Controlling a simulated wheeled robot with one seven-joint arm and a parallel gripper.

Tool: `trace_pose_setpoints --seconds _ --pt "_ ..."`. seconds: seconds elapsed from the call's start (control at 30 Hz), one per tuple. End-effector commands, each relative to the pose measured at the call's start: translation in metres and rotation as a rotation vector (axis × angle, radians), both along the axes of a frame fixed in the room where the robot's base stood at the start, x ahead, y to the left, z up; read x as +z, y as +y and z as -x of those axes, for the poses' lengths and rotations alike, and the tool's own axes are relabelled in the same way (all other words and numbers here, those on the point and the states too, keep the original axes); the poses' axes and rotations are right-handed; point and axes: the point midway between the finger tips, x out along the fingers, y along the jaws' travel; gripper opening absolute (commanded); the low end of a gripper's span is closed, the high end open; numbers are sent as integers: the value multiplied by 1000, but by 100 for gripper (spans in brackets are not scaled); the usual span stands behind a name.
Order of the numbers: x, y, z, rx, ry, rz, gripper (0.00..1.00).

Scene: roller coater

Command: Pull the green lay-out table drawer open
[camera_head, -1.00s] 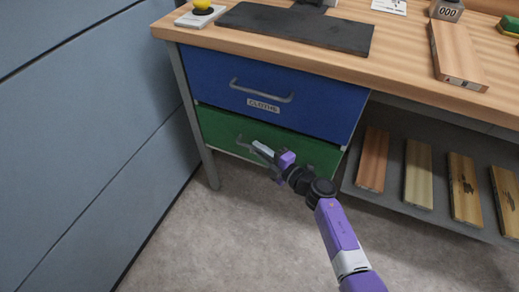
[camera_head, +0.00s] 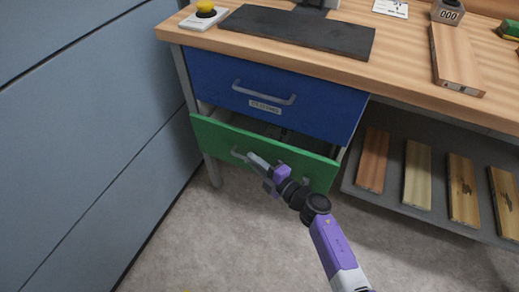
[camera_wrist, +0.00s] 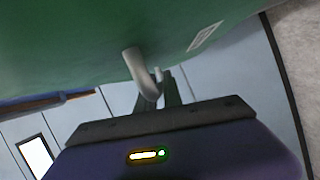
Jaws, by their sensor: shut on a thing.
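The green drawer (camera_head: 215,135) is the lower one under the table, and it stands partly open, with a dark gap showing behind its top edge. Its grey handle (camera_head: 238,154) is on the front, partly hidden by my gripper. My gripper (camera_head: 254,161) is at the drawer front, shut on the handle. In the wrist view, the handle (camera_wrist: 133,66) comes down from the green drawer front (camera_wrist: 75,55) to between my fingers (camera_wrist: 160,95). A pale label (camera_wrist: 205,37) shows on the green front there.
The blue drawer (camera_head: 230,90) above is shut. Blue-grey panels (camera_head: 80,130) stand close on the left. A lower shelf (camera_head: 390,200) on the right holds several wooden boards. The floor (camera_head: 230,245) in front is clear.

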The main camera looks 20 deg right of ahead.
Motion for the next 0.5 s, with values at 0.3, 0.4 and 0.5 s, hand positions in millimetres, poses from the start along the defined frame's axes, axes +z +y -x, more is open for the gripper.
trace_pose_setpoints --seconds 0.3,0.4,0.5 --pt "-2 62 64 3 5 0 0" --pt "-3 79 81 3 5 -1 0" --pt "-3 94 96 2 4 0 0"
